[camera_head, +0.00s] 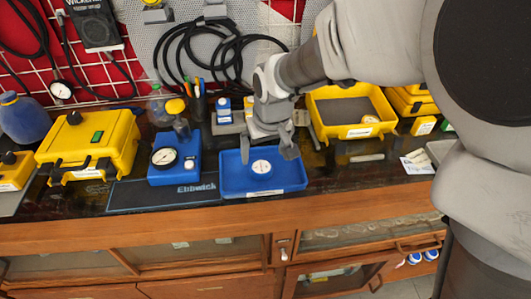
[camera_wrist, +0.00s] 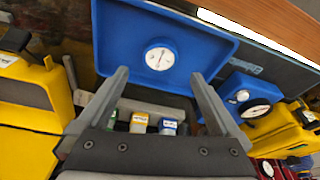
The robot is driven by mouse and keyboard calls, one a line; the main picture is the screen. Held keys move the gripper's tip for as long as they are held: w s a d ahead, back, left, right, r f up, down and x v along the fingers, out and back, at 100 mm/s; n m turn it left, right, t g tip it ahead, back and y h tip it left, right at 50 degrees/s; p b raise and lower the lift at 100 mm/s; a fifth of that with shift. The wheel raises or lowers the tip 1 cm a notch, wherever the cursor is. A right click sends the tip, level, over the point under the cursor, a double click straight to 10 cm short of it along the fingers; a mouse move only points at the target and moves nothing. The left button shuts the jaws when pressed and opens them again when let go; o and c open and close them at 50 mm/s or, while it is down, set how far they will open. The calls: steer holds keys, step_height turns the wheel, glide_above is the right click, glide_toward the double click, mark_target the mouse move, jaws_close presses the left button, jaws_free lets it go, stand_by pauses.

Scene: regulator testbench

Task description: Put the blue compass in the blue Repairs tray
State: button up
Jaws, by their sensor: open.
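The blue tray (camera_head: 293,179) lies on the dark bench top, and its inside also shows in the wrist view (camera_wrist: 120,45). A small round item with a white dial face and blue rim, which looks like the blue compass (camera_head: 261,167), lies flat on the tray floor; it also shows in the wrist view (camera_wrist: 160,57). My gripper (camera_head: 268,150) is over the back part of the tray, with its two fingers spread (camera_wrist: 160,76). It is open and empty, apart from the compass. The tray's label is too small to read.
A blue gauge box (camera_head: 174,160) stands left of the tray, by a dark mat (camera_head: 130,195). A yellow case (camera_head: 88,140) is farther left. A yellow bin (camera_head: 345,130) stands at the back right. Small bottles (camera_head: 224,110) stand behind the tray.

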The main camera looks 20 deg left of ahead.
steer(key=s+d+r+m+t, duration=0.1)
steer(key=d+r+m, duration=0.1)
steer(key=d+r, duration=0.55)
steer(key=s+d+r+m, duration=0.15)
steer(key=d+r, duration=0.35)
steer(key=d, duration=0.5)
steer(key=s+d+r+m+t+h, duration=0.1)
steer(key=s+d+m, duration=0.4)
steer(key=s+d, duration=0.5)
steer(key=d+t+h, duration=0.1)
steer(key=d, duration=0.3)
steer(key=shift+s+d+r, duration=0.3)
steer(key=shift+s+d, duration=0.1)
step_height(320, 180, up, 5)
steer(key=p, duration=0.5)
